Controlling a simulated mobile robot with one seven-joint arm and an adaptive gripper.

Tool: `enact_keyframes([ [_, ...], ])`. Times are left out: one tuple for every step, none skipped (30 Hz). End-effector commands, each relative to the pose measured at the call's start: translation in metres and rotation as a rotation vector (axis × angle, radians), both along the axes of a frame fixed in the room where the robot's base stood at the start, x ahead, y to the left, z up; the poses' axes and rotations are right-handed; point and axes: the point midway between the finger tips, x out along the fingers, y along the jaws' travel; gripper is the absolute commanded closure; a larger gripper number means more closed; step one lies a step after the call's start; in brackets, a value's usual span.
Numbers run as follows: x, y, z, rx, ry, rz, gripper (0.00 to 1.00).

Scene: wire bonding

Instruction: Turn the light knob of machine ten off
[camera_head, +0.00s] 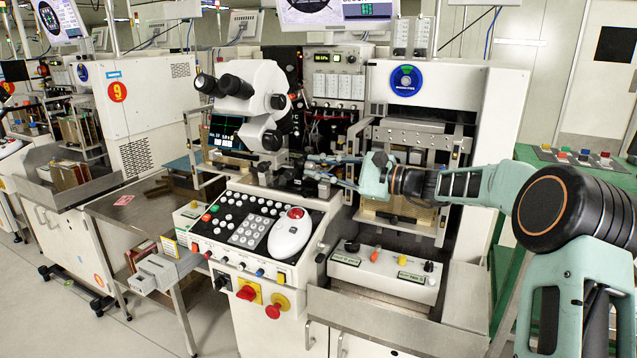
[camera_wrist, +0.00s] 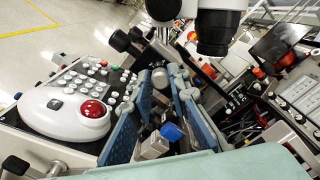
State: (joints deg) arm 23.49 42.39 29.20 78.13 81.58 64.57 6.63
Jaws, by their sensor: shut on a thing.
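The machine in front of me (camera_head: 400,80) has a white microscope (camera_head: 262,90) and a button panel (camera_head: 250,225). No number ten shows on it. My gripper (camera_head: 309,167) reaches in from the right, just below and right of the microscope. In the wrist view my gripper (camera_wrist: 163,76) has its two blue fingers on either side of a small grey, round knob (camera_wrist: 160,78), shut on it. This looks like the light knob, but no label shows. A blue block on a metal piece (camera_wrist: 171,132) sits between the fingers, nearer the wrist. The knob's setting cannot be read.
The white mouse-like controller with a red button (camera_head: 291,232) lies on the panel left of my fingers. The microscope also hangs close above the fingertips in the wrist view (camera_wrist: 215,30). A machine marked 9 (camera_head: 118,92) stands left. A white switch box (camera_head: 385,270) sits below my arm.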

Motion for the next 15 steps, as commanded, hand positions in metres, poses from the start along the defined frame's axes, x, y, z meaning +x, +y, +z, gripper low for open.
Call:
enact_keyframes([
  [0.0003, -0.0011, -0.007, -0.017, -0.044, -0.002, 1.0],
  [0.0002, -0.001, -0.0072, -0.027, -0.071, -0.002, 1.0],
  [0.0001, -0.0008, -0.0074, -0.039, -0.106, -0.001, 1.0],
  [0.0, -0.0006, -0.0076, -0.049, -0.132, -0.001, 1.0],
  [0.0, -0.0005, -0.0075, -0.057, -0.16, -0.001, 1.0],
  [-0.0001, -0.0006, -0.0074, -0.071, -0.196, -0.001, 1.0],
  [-0.0001, -0.0006, -0.0074, -0.081, -0.222, -0.001, 1.0],
  [-0.0002, -0.0006, -0.0075, -0.091, -0.25, -0.001, 1.0],
  [-0.0003, -0.0004, -0.0078, -0.104, -0.284, 0.001, 1.0],
  [-0.0003, -0.0003, -0.0079, -0.113, -0.311, 0.0, 1.0],
  [-0.0003, -0.0003, -0.0077, -0.123, -0.337, 0.0, 1.0],
  [-0.0003, -0.0002, -0.0075, -0.134, -0.372, -0.001, 1.0],
  [-0.0004, -0.0002, -0.0076, -0.145, -0.398, 0.0, 1.0],
  [-0.0004, -0.0002, -0.0077, -0.153, -0.422, 0.0, 1.0],
  [-0.0004, -0.0004, -0.0075, -0.165, -0.455, 0.0, 1.0],
])
